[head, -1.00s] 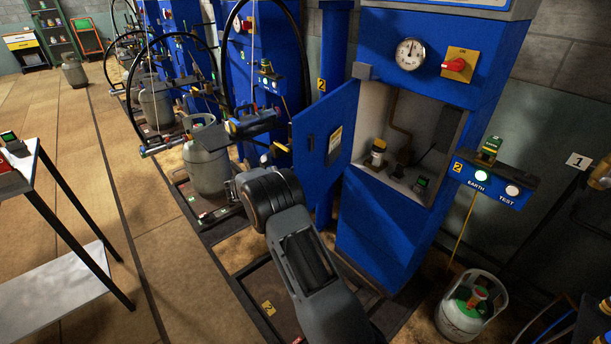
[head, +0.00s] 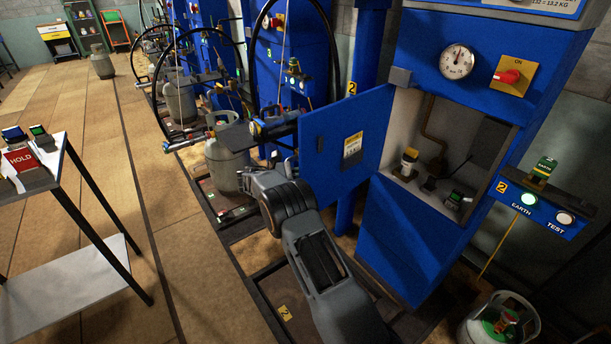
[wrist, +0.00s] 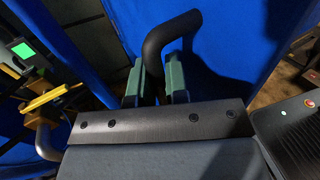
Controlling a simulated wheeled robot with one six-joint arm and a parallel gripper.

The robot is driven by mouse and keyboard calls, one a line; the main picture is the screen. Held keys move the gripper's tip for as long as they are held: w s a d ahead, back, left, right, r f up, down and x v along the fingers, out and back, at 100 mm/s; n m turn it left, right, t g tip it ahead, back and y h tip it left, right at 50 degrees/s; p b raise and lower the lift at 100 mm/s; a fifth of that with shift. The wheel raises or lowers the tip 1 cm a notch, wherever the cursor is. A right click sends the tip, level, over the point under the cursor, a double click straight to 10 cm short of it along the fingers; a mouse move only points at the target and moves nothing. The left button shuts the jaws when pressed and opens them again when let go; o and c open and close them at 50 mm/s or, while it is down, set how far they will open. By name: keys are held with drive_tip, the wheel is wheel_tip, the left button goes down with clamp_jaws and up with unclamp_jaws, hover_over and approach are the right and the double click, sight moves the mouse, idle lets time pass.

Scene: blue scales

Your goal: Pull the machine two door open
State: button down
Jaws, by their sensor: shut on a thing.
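The blue machine two door (head: 325,150) stands swung out to the left of its cabinet (head: 420,235) in the head view. The cabinet's inside shows. A yellow and white label is on the door. In the wrist view, the dark bent door handle (wrist: 165,42) stands out from the blue door panel (wrist: 225,60). My gripper (wrist: 155,82) has its two green fingers shut on the handle, one on each side. In the head view, the fingertips and handle are hidden or too small to tell.
A gas cylinder (head: 500,322) stands on the floor at lower right. Another cylinder (head: 226,162) and hoses are left of the door. A table (head: 75,260) with a red HOLD device stands at far left. Open floor (head: 150,180) lies between.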

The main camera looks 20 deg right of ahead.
drive_tip(key=c, duration=1.1)
unclamp_jaws()
drive_tip(key=shift+c, duration=0.2)
drive_tip(key=v, duration=0.7)
drive_tip(key=shift+a, duration=0.25)
drive_tip(key=shift+c, duration=0.3)
